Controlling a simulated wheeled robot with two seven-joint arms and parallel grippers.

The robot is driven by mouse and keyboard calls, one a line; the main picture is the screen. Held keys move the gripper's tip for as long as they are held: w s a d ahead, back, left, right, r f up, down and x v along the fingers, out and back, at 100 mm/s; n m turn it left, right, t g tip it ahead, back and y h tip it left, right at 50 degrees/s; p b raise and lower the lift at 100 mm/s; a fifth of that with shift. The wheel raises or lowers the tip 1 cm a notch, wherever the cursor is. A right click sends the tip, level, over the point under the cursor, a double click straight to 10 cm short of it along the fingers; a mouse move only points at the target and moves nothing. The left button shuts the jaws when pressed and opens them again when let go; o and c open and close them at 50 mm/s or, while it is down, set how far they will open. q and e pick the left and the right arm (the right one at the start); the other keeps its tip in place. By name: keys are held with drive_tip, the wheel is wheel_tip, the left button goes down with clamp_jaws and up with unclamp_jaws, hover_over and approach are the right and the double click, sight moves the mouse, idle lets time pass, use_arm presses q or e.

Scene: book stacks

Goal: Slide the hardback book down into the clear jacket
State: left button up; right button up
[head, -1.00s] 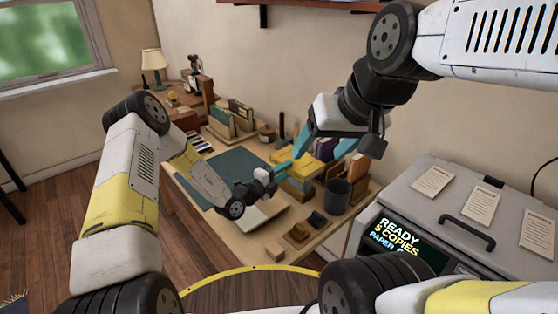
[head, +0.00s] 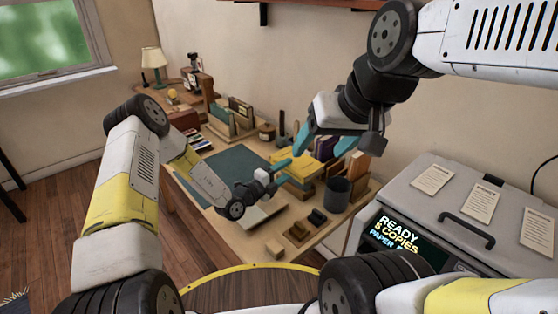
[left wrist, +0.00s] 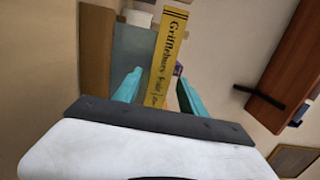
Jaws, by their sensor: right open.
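A yellow hardback book (head: 299,169) stands toward the back right of the desk, partly behind my grippers. In the left wrist view the yellow spine (left wrist: 167,55) with dark lettering shows between the teal fingers. My left gripper (head: 277,172) is beside the book in the head view. In its wrist view the left gripper (left wrist: 160,92) has its fingers apart, with a gap between the left finger and the spine. My right gripper (head: 325,146) is open and empty, above and behind the yellow book. I cannot make out the clear jacket.
A dark cup (head: 337,192) stands right of the book. A pale flat item (head: 262,212) and small wooden blocks (head: 297,234) lie at the desk's front. A dark green mat (head: 236,170) covers the middle. A grey copier (head: 458,240) stands at right.

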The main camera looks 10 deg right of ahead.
use_arm(q)
drive_tip(key=v, duration=0.8)
drive_tip(key=r+v, duration=0.1)
drive_tip(key=v, duration=0.3)
drive_tip(key=shift+r, duration=0.15)
drive_tip(key=s+d+r+m+g, duration=0.1)
drive_tip(key=s+r+m+g, duration=1.35)
drive_tip(key=m, duration=1.05)
drive_tip(key=s+a+r+m+t+y, duration=0.4)
drive_tip(key=s+a+r+m+y, duration=0.1)
drive_tip(key=a+m, duration=0.4)
drive_tip(key=s+a+r+m+t+y, duration=0.5)
drive_tip(key=a+r+m+y, duration=0.1)
drive_tip(key=a+r+m, duration=0.3)
drive_tip(key=shift+s+a+r+m+y, duration=0.2)
drive_tip(key=shift+a+m+y, duration=0.2)
drive_tip(key=shift+m, duration=0.2)
